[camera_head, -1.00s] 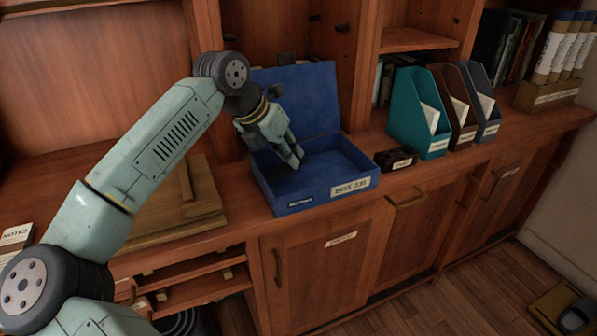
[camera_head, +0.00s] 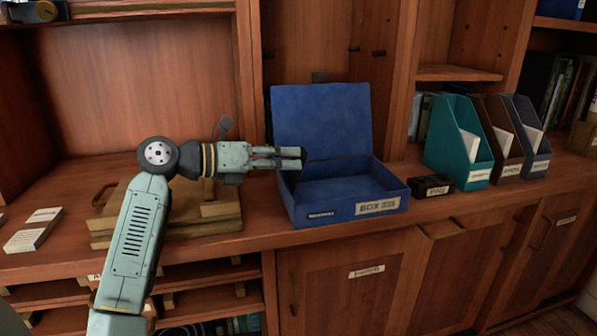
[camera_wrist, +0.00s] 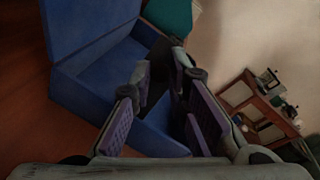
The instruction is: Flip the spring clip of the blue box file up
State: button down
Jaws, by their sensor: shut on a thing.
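The blue box file (camera_head: 345,196) stands on the wooden counter with its lid (camera_head: 322,122) raised at the back; it also shows in the wrist view (camera_wrist: 90,75). My gripper (camera_head: 301,157) reaches in level from the left, its fingertips above the box's left side. In the wrist view my gripper (camera_wrist: 160,68) has a dark flat piece between its purple-padded fingers, seemingly the spring clip (camera_wrist: 157,75). The fingers are shut on it. The fingers partly hide the clip, and its exact angle is hard to tell.
A small black labelled block (camera_head: 432,186) sits right of the box, then teal (camera_head: 462,145), brown and grey magazine files. Wooden boards (camera_head: 170,222) lie under my arm at left, with white labelled blocks (camera_head: 33,230) beyond. The counter's front edge is close to the box.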

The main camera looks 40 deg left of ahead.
jog(key=shift+s+a+f+t+h+b, duration=0.1)
jog(key=shift+s+a+t+h+b, duration=0.15)
jog(key=shift+s+t+h+b, duration=0.25)
jog(key=shift+w, duration=0.15)
jog(key=c, duration=1.5)
grip_release()
jog(key=shift+c, duration=0.2)
jog(key=v, duration=1.2)
